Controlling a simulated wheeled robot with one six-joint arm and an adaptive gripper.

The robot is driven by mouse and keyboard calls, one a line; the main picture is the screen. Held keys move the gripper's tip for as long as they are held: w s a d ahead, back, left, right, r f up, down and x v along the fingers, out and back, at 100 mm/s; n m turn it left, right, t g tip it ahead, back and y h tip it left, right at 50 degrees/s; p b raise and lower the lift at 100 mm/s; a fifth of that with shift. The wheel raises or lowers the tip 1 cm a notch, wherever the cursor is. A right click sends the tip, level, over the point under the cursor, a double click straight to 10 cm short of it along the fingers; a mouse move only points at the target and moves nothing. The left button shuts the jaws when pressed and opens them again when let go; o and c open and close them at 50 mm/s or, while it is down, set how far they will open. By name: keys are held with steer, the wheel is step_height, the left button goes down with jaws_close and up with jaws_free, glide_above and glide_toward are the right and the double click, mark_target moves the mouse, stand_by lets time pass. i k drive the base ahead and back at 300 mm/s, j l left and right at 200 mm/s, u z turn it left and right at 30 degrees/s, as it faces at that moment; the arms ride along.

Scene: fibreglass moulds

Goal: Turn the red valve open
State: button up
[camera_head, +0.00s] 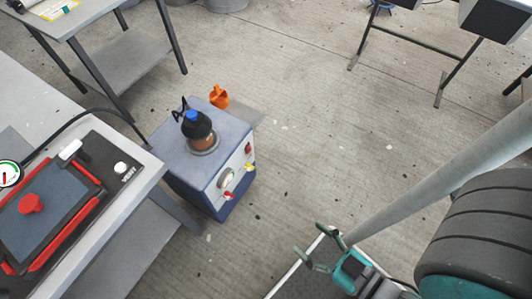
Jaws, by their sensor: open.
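A blue-grey machine box (209,160) stands on the floor left of centre. Its front face carries a small red lever (228,195), a yellow one (249,167), a round dial (226,178) and a red piece (248,148) higher up. A larger red round knob (31,203) sits on the dark mould plate on the table at left. I cannot tell for sure which red part is the valve. My gripper (309,240) is at the lower middle, open and empty, fingers pointing up-left, apart from the box and the table.
A table (120,206) with a gauge (9,174) and black hose fills the left. A black pot with a blue top (196,124) and an orange piece (219,96) are on or by the box. Another table (60,22) stands behind. The floor between box and gripper is clear.

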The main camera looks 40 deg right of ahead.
mark_target(228, 196)
steer(key=z, duration=0.2)
steer(key=k+u, duration=0.15)
steer(key=k, duration=0.5)
steer(key=i+l, duration=1.15)
steer(key=l, duration=0.15)
steer(key=i+l+u, duration=0.45)
steer(key=l, duration=0.15)
steer(key=i+l+u, duration=0.2)
steer(key=l, duration=0.15)
steer(key=l+u, duration=0.2)
steer(key=l, duration=0.15)
steer(key=u, duration=0.3)
